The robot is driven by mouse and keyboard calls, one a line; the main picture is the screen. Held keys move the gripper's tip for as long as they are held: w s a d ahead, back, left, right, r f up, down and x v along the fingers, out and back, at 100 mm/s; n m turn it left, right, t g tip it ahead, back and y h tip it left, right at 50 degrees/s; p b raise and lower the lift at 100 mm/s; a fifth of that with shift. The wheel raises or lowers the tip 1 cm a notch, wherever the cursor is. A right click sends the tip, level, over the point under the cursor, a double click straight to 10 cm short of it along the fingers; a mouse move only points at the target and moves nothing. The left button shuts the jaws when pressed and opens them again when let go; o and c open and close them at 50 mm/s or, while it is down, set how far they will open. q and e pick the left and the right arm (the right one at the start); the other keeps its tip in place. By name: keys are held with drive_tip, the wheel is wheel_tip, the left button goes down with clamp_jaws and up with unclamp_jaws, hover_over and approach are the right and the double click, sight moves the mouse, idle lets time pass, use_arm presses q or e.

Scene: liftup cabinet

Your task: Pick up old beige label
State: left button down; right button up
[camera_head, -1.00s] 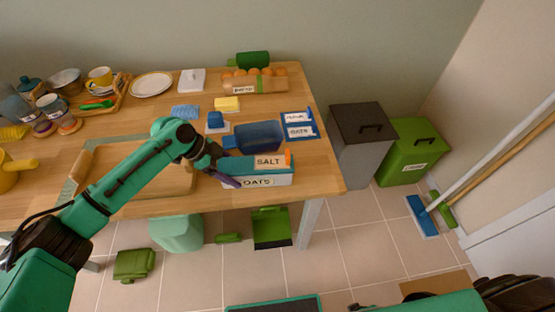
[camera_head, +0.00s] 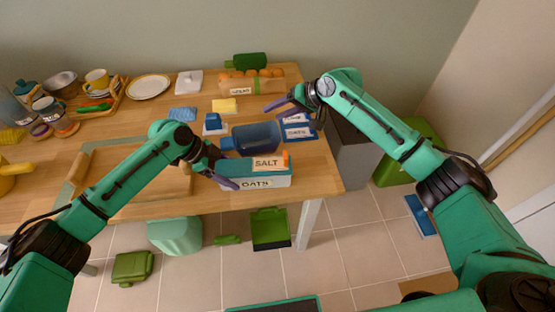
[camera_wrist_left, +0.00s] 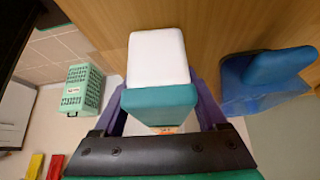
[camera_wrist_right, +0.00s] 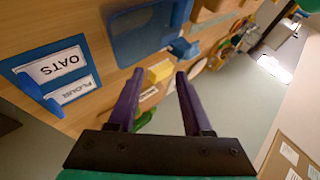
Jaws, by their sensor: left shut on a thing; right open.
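A beige label reading SALT (camera_head: 269,163), with an orange piece at its right end, sits on the front top of a white box with a teal lid (camera_head: 284,181). A white OATS label (camera_head: 256,183) is on the box's front. My left gripper (camera_head: 230,184) is shut on the box at its left end; the left wrist view shows the box's teal part (camera_wrist_left: 158,104) between the fingers. My right gripper (camera_head: 271,105) is open and empty over the table's right rear, apart from the SALT label. Its spread fingers show in the right wrist view (camera_wrist_right: 160,76).
A blue tray (camera_head: 302,139) with white labels lies at the table's right edge, partly hidden by my right gripper. A blue container (camera_head: 257,136) lies behind the box. An orange-filled crate (camera_head: 240,89) stands at the back. A cutting board (camera_head: 125,185) is to the left.

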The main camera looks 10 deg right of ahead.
drive_tip(key=s+a+r+n+g+h, duration=0.1)
drive_tip(key=s+a+r+g+h, duration=0.3)
drive_tip(key=s, duration=0.4)
wheel_tip(320, 180, up, 4)
drive_tip(key=g+h, duration=0.1)
drive_tip(key=h, duration=0.3)
hover_over(286, 154)
drive_tip(key=shift+m, duration=0.3)
wheel_tip(286, 154, down, 11)
drive_tip(key=shift+f, duration=0.3)
clamp_jaws()
